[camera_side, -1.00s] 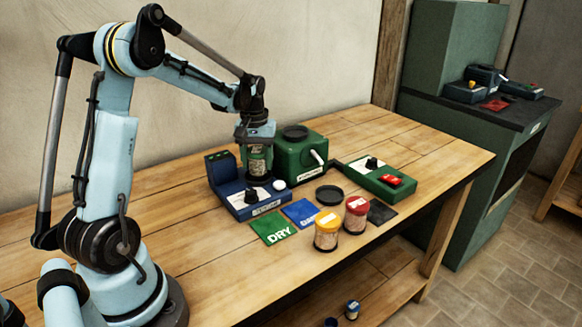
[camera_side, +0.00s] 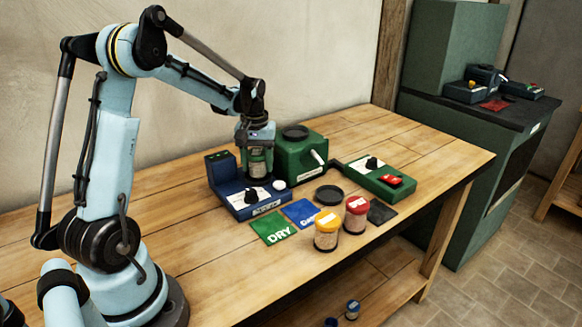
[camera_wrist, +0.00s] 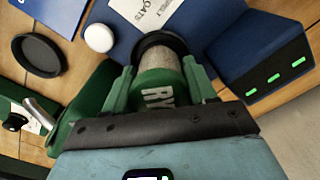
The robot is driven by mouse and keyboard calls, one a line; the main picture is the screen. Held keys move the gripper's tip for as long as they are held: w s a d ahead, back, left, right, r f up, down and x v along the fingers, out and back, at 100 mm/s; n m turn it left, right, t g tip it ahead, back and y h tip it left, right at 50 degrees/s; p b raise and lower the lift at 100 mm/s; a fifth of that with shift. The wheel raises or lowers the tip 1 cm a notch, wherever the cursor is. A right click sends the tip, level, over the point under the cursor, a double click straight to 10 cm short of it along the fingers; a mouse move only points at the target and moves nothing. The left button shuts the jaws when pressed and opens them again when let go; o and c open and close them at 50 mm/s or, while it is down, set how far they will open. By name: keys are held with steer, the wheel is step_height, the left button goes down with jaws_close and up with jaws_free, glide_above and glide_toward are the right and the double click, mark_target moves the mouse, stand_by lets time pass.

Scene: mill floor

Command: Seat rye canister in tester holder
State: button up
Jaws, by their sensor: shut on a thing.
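The rye canister (camera_side: 257,162) is a clear jar of pale grain with a green label; "RY" shows on it in the wrist view (camera_wrist: 160,92). My gripper (camera_side: 257,146) is shut around its upper part and holds it upright over the blue tester (camera_side: 238,208). In the wrist view, the green fingers of my gripper (camera_wrist: 160,78) press both sides of the canister. Its lower end is at the tester's black ring holder (camera_wrist: 158,41), within the ring's outline. I cannot tell whether it rests on the bottom, as the base is hidden.
A green machine (camera_side: 300,160) stands close behind right of the canister. A white button (camera_wrist: 99,37) and dial sit on the tester.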

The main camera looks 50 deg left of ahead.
mark_target(257, 152)
steer(key=shift+f, duration=0.3)
steer(key=o, duration=0.9)
steer(key=shift+r, duration=0.1)
steer(key=shift+r, duration=5.4)
steer(key=s+d+m+t, duration=0.2)
steer(key=d+m, duration=0.1)
steer(key=d, duration=0.4)
steer(key=s+d+f+m+t, duration=0.1)
steer(key=s+d+m+t, duration=0.1)
steer(key=d, duration=0.6)
steer(key=s+d+f+m+t, duration=0.1)
steer(key=s+d+m+t, duration=0.2)
steer(key=d, duration=0.5)
steer(key=shift+s+f+m, duration=0.15)
steer(key=shift+s+m, duration=0.4)
steer(key=shift+m, duration=0.55)
